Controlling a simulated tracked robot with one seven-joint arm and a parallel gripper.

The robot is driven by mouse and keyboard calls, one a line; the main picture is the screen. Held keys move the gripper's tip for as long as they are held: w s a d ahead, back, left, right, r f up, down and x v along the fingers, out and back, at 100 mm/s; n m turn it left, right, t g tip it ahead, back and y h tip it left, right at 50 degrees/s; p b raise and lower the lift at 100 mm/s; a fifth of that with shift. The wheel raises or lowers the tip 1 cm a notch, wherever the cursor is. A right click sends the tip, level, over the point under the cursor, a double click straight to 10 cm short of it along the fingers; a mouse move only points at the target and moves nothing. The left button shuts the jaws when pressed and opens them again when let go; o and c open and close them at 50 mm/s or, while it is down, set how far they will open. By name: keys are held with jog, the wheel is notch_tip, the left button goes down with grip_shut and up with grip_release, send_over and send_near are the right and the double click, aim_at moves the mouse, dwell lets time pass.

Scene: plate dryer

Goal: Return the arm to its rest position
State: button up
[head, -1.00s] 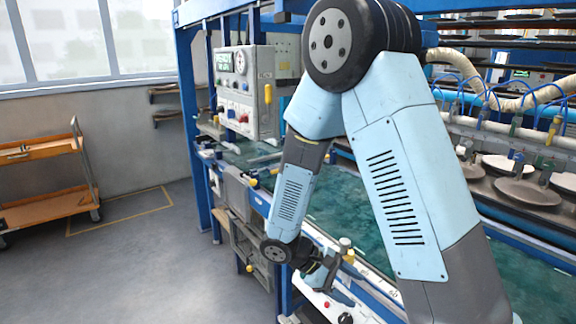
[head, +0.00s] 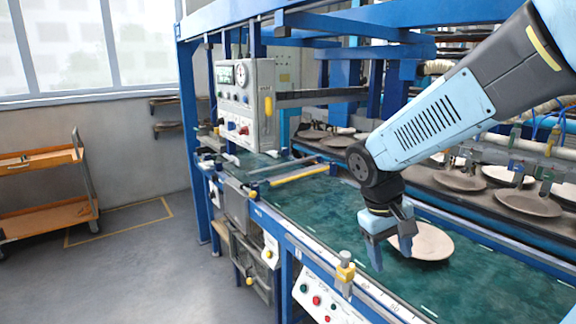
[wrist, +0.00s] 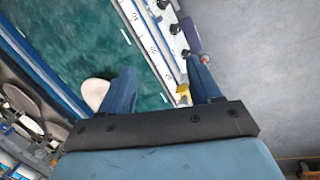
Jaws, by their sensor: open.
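My gripper (head: 390,255) is above the green belt (head: 310,215) in the head view, pointing down with its fingers apart. A round pale plate (head: 433,243) lies on the belt, partly behind the gripper in that view. In the wrist view my gripper (wrist: 165,85) shows two separated blue fingers with nothing between them. The plate (wrist: 94,93) shows there left of the left finger, partly hidden by it. I cannot tell whether a finger touches the plate.
A control box (head: 245,100) with knobs hangs on the blue frame (head: 187,130). More plates (head: 528,202) sit in the machine behind. An orange cart (head: 40,220) stands left on open floor.

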jog(key=s+d+r+m+t+y, duration=0.2)
jog(key=s+r+t, duration=0.3)
jog(key=r, duration=0.6)
jog(key=shift+s+d+m+t+y, duration=0.3)
jog(key=shift+s+d+m+y, duration=0.15)
jog(key=shift+s+m, duration=0.3)
dwell(1.1)
